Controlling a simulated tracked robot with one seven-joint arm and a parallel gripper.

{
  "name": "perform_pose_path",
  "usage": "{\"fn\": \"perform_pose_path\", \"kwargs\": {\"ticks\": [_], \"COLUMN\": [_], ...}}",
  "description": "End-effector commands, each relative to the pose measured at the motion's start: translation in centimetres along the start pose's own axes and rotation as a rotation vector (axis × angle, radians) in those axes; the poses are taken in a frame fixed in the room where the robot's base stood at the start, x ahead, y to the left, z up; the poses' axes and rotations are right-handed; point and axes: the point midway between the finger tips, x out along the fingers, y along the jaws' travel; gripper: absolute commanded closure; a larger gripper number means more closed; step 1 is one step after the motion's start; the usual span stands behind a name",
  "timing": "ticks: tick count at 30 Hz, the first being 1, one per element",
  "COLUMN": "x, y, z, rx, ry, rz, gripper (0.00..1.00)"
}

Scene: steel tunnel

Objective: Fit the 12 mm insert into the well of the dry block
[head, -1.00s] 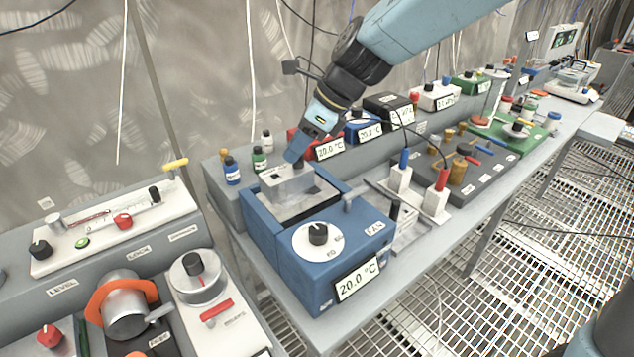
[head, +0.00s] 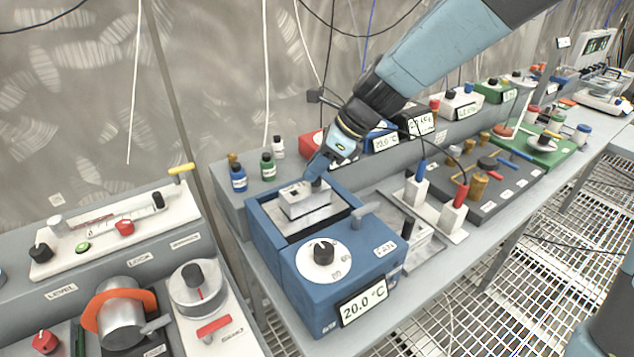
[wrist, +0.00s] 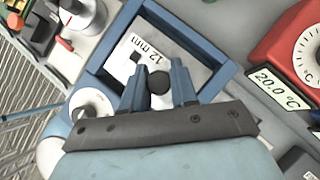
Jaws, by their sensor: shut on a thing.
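The 12 mm insert (head: 306,205) is a pale metal block with a white top and a dark knob. In the wrist view its top (wrist: 150,50) reads "12 mm" and has a dark square hole. My gripper (head: 320,168) is shut on the knob, which shows between the blue fingers in the wrist view. The dry block (head: 325,272) is blue, with a dial and a 20.0 °C display. The insert is upright over its open well, its top above the blue rim. Dark space shows along its left side. How deep its lower edge reaches, I cannot tell.
Small bottles (head: 238,178) stand behind the block. A grey lidded box (head: 400,235) and white posts with blue and red plugs (head: 452,215) stand to its right. A level station (head: 115,235) is at left. Red and blue instruments line the back ledge.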

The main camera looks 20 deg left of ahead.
Motion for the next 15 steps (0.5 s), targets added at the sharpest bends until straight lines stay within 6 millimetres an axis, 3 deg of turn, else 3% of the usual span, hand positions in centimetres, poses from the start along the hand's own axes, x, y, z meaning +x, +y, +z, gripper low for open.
{"fn": "perform_pose_path", "kwargs": {"ticks": [9,15], "x": [2.8,3.2], "y": [-0.1,-0.1], "z": [-1.9,-2.2], "rx": [0.002,0.0], "ry": [0.001,0.0], "rz": [0.001,-0.001], "gripper": [1.0,1.0]}}
